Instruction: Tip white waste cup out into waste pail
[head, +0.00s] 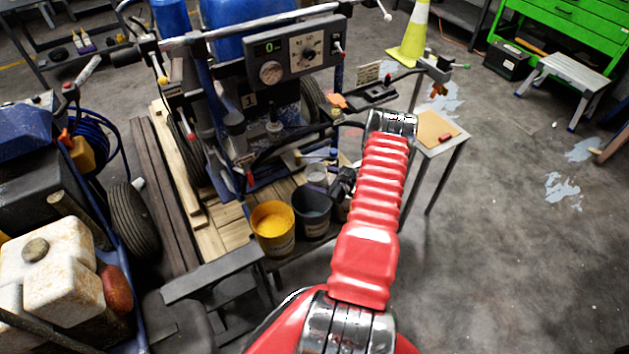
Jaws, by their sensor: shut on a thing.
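My gripper (337,185) is at the end of my red arm, beyond the pails, and is small and partly dark in the head view. It is shut on a small whitish cup (316,174), which shows just left of the jaws. The cup looks roughly upright, above the back rim of a dark grey pail (312,226). The finger contact and the cup's contents are too small to make out. The grey pail's inside looks dark. A yellow pail (274,243) filled with yellow stands beside it on the left.
The line striper (296,60) with its control panel stands behind the pails. Wooden planks (172,165) lie to the left. A small side table (437,128) with a red object stands right of my arm. Open concrete floor lies at the right.

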